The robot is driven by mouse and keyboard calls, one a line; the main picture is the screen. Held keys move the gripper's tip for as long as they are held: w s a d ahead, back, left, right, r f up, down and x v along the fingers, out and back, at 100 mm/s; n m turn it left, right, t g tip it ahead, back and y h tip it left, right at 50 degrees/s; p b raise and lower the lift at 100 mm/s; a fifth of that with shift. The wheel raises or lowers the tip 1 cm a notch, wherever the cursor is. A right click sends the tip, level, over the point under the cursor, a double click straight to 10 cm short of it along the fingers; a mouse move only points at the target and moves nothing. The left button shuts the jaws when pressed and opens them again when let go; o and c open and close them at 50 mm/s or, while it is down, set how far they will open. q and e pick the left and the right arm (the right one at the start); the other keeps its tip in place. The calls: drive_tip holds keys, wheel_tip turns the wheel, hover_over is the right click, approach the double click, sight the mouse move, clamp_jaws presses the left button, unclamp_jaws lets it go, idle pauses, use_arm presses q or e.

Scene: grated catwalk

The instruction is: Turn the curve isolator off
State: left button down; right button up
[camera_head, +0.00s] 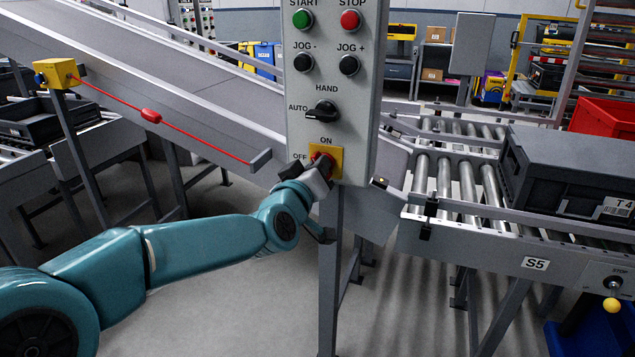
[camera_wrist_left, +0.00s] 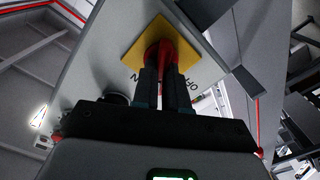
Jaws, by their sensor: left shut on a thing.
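The isolator (camera_head: 338,156) is a red rotary handle on a yellow square plate, low on the grey control panel (camera_head: 358,130). ON is printed above it and OFF to its left. My left gripper (camera_head: 316,168) reaches it from the lower left and covers most of the handle. In the left wrist view, the two dark fingers (camera_wrist_left: 162,85) are shut on the red handle (camera_wrist_left: 160,52) in front of the yellow plate (camera_wrist_left: 139,46). The handle's exact angle is hard to tell. My right gripper is not in view.
Above the isolator are a black HAND/AUTO selector (camera_head: 322,111), jog buttons, a green START button (camera_head: 303,19) and a red STOP button (camera_head: 350,21). A red pull cord (camera_head: 150,116) runs at left. A dark tote (camera_head: 570,175) sits on the right roller conveyor.

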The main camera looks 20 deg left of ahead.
use_arm(q)
drive_tip(key=shift+a+n+b, duration=0.2)
drive_tip(key=shift+n+b, duration=3.35)
drive_tip(key=shift+n, duration=2.15)
drive_tip(key=c, duration=1.4)
unclamp_jaws()
drive_tip(key=shift+o, duration=1.2)
drive_tip(key=shift+w+f, duration=0.1)
drive_tip(key=shift+f, duration=0.05)
